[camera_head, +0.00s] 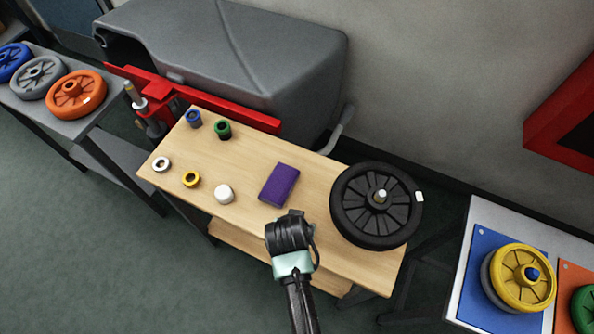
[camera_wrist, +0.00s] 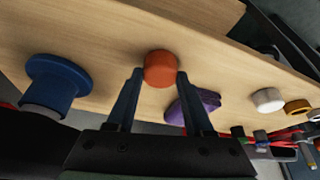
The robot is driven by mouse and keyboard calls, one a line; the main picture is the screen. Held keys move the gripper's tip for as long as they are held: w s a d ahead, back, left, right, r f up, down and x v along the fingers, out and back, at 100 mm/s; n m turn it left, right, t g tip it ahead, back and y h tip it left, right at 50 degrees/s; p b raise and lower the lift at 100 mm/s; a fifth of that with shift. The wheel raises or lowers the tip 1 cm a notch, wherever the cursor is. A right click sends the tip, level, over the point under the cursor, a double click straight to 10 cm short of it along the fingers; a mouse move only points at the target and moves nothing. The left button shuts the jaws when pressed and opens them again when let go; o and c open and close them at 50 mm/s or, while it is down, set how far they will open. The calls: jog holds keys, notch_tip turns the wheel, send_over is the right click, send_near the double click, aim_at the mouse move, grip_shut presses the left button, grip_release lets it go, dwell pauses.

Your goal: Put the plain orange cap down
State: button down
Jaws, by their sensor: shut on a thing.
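The plain orange cap (camera_wrist: 160,67) sits between the fingertips of my gripper (camera_wrist: 160,76) in the wrist view, with a finger on each side of it. My gripper (camera_head: 289,232) is shut on the cap, over the front part of the wooden table (camera_head: 325,232) in the head view. The cap is hidden behind my gripper there. Wood shows behind the cap in the wrist view; I cannot tell whether it touches the table. A purple block (camera_head: 279,185) lies just beyond my gripper, and it also shows in the wrist view (camera_wrist: 194,105).
A white cap (camera_head: 224,194), yellow ring (camera_head: 191,179), white ring (camera_head: 161,164), green piece (camera_head: 223,129) and blue piece (camera_head: 194,118) stand on the table's left. A black wheel (camera_head: 352,220) covers its right end. A blue flanged piece (camera_wrist: 58,80) is left of the cap.

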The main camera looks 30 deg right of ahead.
jog(key=shift+c, duration=1.4)
grip_release()
jog(key=shift+r, duration=0.1)
jog(key=p+v, duration=0.1)
jog(key=v, duration=1.1)
jog(key=shift+p, duration=0.35)
